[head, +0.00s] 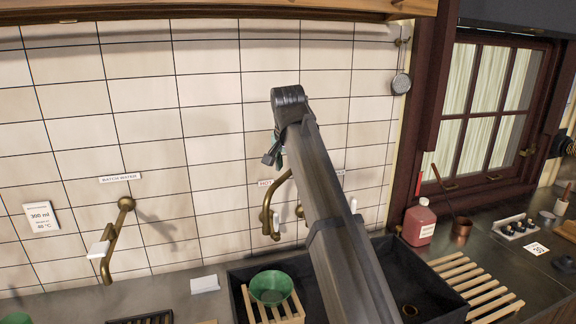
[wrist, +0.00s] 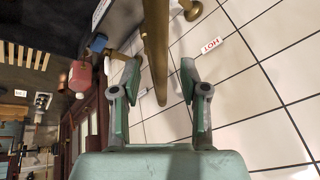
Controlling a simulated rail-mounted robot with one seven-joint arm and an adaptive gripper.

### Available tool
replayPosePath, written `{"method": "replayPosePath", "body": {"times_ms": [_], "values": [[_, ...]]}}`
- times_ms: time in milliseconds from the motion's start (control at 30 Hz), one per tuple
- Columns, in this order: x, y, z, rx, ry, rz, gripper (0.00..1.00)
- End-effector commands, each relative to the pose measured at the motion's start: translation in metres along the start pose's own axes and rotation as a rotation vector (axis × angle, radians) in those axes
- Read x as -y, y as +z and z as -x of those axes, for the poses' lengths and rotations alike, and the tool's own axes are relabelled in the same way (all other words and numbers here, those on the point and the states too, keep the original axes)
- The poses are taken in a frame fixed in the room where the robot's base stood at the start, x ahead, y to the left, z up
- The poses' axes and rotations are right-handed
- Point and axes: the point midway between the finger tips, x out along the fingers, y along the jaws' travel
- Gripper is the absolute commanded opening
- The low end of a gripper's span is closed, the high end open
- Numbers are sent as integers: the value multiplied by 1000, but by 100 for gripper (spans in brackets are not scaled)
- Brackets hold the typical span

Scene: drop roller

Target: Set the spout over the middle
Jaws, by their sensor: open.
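The brass spout (head: 279,190) curves out from the tiled wall above the dark sink (head: 237,283); my arm hides part of it. In the wrist view the spout (wrist: 156,50) runs as a brass tube into the space between the two fingers. My gripper (wrist: 160,82) is open, with a visible gap between the tube and each finger. In the head view my gripper (head: 271,152) shows only partly beside the end of my arm, near the top of the spout. I cannot tell its exact depth from the tube.
A green bowl (head: 271,287) stands on a slatted wooden rack (head: 287,311) at the sink's left. Another brass tap (head: 112,240) is on the wall under a batch water label (head: 120,178). A pink bottle (head: 419,224) and another slatted rack (head: 466,284) are at the right.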

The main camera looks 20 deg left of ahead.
Motion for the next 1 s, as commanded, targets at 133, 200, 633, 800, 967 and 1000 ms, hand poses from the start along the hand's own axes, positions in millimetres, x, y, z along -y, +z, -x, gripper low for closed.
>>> {"method": "replayPosePath", "body": {"times_ms": [133, 200, 633, 800, 967, 1000], "values": [[0, 0, -10, 0, 0, 0, 44], [0, 0, -12, 0, 0, 0, 44], [0, 0, -13, 0, 0, 0, 0], [0, 0, -13, 0, 0, 1, 0], [4, 7, -12, 7, -12, 29, 0], [6, 11, -11, 10, -18, 46, 0]]}}
